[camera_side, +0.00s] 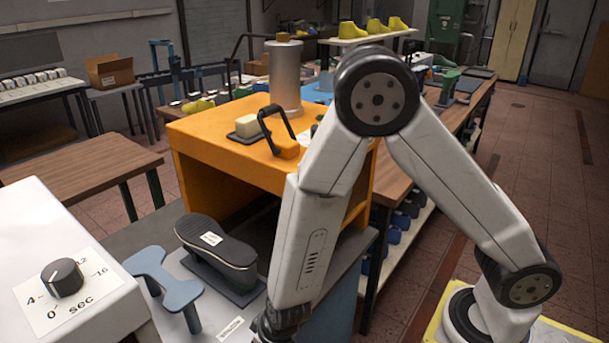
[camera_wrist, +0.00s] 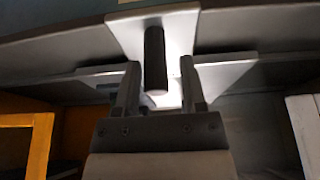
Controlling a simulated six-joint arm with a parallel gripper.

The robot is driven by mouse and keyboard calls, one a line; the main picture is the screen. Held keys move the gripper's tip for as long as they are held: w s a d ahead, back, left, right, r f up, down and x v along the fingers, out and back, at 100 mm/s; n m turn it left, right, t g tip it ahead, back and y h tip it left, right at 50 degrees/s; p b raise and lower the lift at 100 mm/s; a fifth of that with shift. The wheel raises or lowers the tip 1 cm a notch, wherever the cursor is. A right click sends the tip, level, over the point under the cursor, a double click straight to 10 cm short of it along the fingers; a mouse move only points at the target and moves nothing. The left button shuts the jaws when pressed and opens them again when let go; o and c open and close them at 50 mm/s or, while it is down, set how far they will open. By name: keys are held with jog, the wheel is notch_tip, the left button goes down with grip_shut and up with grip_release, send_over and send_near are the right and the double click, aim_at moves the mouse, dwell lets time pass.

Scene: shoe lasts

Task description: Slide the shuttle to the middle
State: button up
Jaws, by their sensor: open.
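In the wrist view, a dark upright rod-like handle (camera_wrist: 154,48) with a pale end stands against a light metal plate (camera_wrist: 124,32). This looks like the shuttle, though its full shape and track cannot be made out. My gripper (camera_wrist: 161,82) is open, with one finger on each side of the handle. Gaps show between the fingers and the handle; whether either finger touches it is not clear. The fingers and the handle are cut off there.
A white box with a timer dial (camera_side: 62,277) is at left. An orange bench (camera_side: 222,152) with a grey cylinder (camera_side: 286,78) and black-handled tool (camera_side: 281,135) stands behind.

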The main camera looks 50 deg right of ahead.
jog(key=shift+d, duration=0.2)
jog(key=v, duration=0.8)
dwell(0.9)
dwell(0.4)
jog(key=d+r, duration=0.3)
jog(key=d, duration=0.5)
jog(key=s+d+r+g, duration=0.1)
jog(key=d+r, duration=0.2)
jog(key=d, duration=0.5)
jog(key=shift+s+d+r, duration=0.25)
jog(key=shift+d+r, duration=0.05)
jog(key=shift+r, duration=0.1)
dwell(0.9)
